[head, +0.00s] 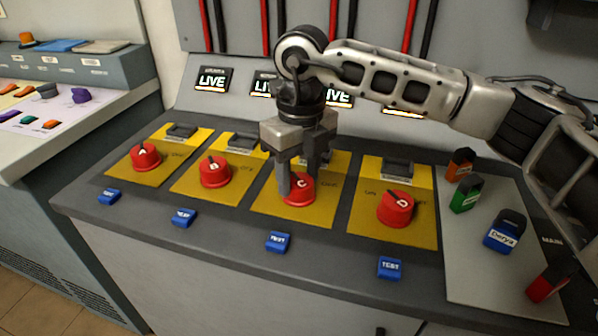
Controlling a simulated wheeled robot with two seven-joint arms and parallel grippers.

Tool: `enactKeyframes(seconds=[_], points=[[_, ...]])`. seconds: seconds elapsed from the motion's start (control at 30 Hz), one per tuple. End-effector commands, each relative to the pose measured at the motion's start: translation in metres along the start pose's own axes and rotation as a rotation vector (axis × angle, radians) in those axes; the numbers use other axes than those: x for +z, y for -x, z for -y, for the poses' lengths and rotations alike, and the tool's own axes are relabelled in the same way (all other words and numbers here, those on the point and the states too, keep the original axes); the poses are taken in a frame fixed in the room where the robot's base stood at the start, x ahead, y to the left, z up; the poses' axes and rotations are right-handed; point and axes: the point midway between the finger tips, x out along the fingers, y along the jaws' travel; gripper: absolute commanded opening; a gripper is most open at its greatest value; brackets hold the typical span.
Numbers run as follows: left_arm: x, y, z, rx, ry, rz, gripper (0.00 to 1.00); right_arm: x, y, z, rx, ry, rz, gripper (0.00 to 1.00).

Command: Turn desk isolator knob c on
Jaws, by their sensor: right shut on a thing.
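Red knob C (300,189) sits on a yellow plate (291,211), third from the left on the dark sloping desk top. My right gripper (299,183) comes down from above and is shut on knob C, with a finger on either side. The fingers and wrist hide part of the knob and the upper part of its plate. The letter C faces up between the fingers. Its exact turn angle is hard to tell. My left gripper is not in view.
Red knobs A (146,156), B (215,171) and D (396,208) stand on neighbouring yellow plates. Blue TEST buttons, such as one below knob C (279,242), line the front. LIVE displays (213,80) stand behind. A grey panel (474,262) at right bears several coloured pieces.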

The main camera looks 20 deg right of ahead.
Motion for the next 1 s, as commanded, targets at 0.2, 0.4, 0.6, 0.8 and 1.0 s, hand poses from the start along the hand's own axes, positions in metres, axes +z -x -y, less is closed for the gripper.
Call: enactKeyframes(seconds=[0.2,0.4,0.6,0.8,1.0], points=[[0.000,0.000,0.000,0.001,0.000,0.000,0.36,0.001,0.002,0.000,0.000,0.002,0.005,0.67],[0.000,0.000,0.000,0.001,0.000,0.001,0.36,0.000,0.001,0.000,0.000,0.001,0.002,0.67],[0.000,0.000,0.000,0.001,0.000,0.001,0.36,0.001,0.012,0.000,0.000,0.000,0.004,0.67],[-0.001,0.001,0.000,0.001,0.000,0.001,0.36,0.001,0.053,0.000,0.000,0.000,0.007,0.67],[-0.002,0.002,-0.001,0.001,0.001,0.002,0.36,0.001,0.102,0.000,-0.001,0.001,0.006,0.67]])
